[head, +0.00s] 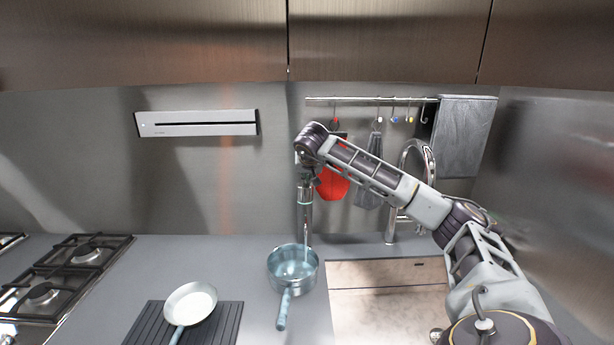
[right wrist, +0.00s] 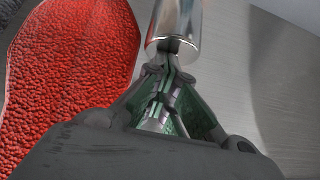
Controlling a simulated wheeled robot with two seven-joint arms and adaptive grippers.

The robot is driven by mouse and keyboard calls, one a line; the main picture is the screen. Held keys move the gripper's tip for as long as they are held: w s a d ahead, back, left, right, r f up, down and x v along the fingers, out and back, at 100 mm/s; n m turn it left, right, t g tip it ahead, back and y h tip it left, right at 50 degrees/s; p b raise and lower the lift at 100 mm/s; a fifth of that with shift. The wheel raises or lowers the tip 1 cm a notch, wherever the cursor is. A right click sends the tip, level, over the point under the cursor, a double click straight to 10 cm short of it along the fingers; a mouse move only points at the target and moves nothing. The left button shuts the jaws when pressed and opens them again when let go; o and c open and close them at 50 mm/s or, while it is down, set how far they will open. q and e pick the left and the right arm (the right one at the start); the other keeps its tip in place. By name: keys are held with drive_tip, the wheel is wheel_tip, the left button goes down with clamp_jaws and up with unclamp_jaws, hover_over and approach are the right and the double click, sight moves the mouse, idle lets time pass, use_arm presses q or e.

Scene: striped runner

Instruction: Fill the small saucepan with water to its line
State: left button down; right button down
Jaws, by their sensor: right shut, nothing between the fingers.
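The small saucepan (head: 308,279) is blue and stands upright on the counter left of the sink, its handle pointing to the front. Its inside looks pale blue; no fill line or clear water level can be made out. A chrome cylinder (head: 305,213) hangs upright above the pan, and a thin pale streak runs from it down into the pan. My right gripper (head: 304,182) points down above the pan, shut and empty. In the right wrist view its fingertips (right wrist: 168,68) are at the end of the chrome cylinder (right wrist: 180,20); contact is unclear. My left gripper is not in view.
A white pan (head: 190,303) rests on a dark ridged mat (head: 225,325). The stove (head: 75,262) is at far left. A sink basin (head: 385,300) with a tall faucet (head: 390,230) is at right. A red mitt (head: 331,186) and grey towels (head: 368,180) hang behind my arm.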

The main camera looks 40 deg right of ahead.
drive_tip(key=shift+s+a+f, duration=0.1)
drive_tip(key=shift+a+f, duration=0.05)
drive_tip(key=shift+f, duration=0.4)
drive_tip(key=shift+d+r+p, duration=0.25)
drive_tip(key=shift+r+p, duration=0.75)
drive_tip(key=shift+r, duration=0.3)
drive_tip(key=shift+r+p, duration=0.8)
drive_tip(key=shift+r, duration=0.6)
drive_tip(key=b+v, duration=0.1)
drive_tip(key=v, duration=0.8)
drive_tip(key=shift+s+a+r, duration=0.15)
drive_tip(key=shift+a+r, duration=0.05)
drive_tip(key=shift+r, duration=0.05)
drive_tip(key=shift+f, duration=0.15)
